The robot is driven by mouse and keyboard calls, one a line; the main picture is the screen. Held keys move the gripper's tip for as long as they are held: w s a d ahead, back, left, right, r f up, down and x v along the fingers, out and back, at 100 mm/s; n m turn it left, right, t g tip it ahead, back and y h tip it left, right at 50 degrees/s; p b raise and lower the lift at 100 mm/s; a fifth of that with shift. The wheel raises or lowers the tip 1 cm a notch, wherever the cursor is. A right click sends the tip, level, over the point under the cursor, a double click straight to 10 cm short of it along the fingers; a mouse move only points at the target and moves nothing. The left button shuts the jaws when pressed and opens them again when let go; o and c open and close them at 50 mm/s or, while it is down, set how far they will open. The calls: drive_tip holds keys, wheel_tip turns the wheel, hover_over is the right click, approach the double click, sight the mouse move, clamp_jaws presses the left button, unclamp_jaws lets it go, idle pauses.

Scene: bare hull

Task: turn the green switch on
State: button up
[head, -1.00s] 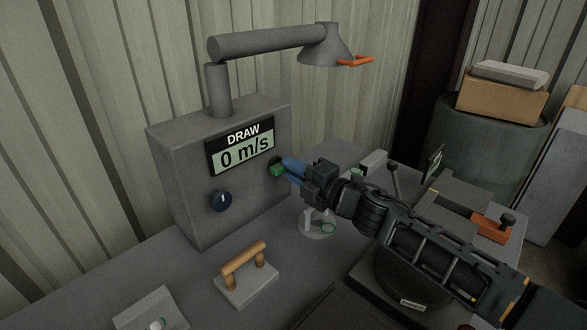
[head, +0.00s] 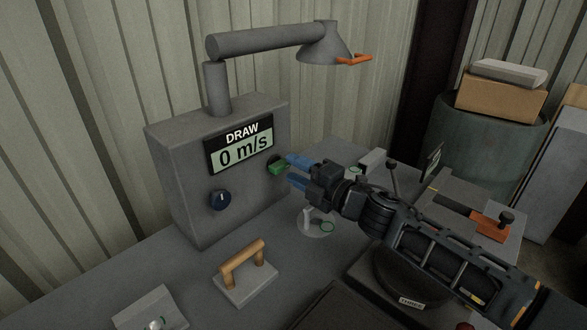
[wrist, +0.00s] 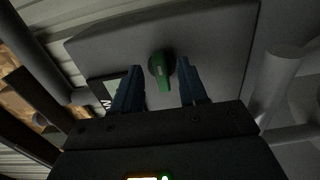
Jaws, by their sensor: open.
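In the wrist view my gripper (wrist: 160,88) has one finger on each side of the handle, with gaps visible. The box's display (head: 241,150) reads "DRAW 0 m/s".
A grey hood (head: 325,45) with an orange handle hangs above. A wooden-handled block (head: 245,282) stands on the bench in front. A lever (head: 393,178) and other fixtures stand behind my arm.

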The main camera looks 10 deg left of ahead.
drive_tip(key=v, duration=0.6)
drive_tip(key=shift+s, duration=0.15)
drive_tip(key=shift+d, duration=0.15)
